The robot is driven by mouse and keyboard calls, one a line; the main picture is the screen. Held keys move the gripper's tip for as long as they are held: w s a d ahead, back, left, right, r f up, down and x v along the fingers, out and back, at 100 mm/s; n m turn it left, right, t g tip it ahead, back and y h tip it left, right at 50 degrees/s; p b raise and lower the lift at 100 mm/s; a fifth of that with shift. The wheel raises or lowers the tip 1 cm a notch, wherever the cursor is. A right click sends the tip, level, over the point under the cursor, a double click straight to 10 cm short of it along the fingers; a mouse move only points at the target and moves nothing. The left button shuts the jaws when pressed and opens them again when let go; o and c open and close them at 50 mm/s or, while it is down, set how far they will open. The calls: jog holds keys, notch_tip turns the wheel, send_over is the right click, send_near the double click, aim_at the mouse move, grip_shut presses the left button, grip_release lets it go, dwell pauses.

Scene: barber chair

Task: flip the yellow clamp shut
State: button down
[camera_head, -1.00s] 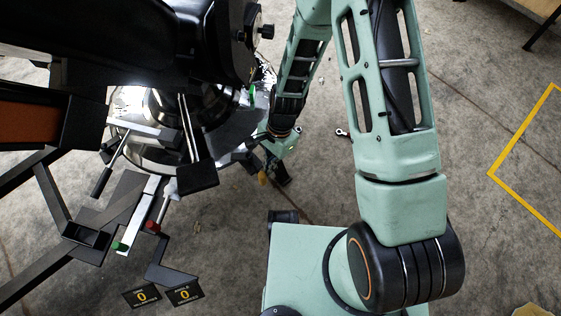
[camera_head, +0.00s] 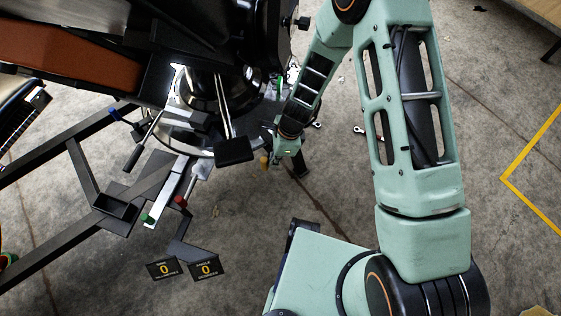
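A small dull-yellow piece (camera_head: 264,161), possibly the yellow clamp, shows beside the barber chair's round base, just left of my gripper. It is too small to tell its position or whether my gripper touches it. My gripper (camera_head: 295,162) points downward at the end of my green arm, low near the floor at the right of the chair base. Its fingers are dark, small and partly hidden by the wrist, so I cannot see whether they are open or hold anything.
The chair's black footrest pedal (camera_head: 234,150) and red-tipped (camera_head: 181,201) and green-tipped (camera_head: 148,219) levers lie left of my gripper. Black frame bars (camera_head: 60,243) extend left. Two label plates (camera_head: 185,269) sit in front. Loose metal parts (camera_head: 359,129) lie on otherwise open floor.

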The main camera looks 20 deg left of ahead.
jog(key=shift+s+a, duration=0.15)
jog(key=shift+a, duration=0.4)
dwell(0.4)
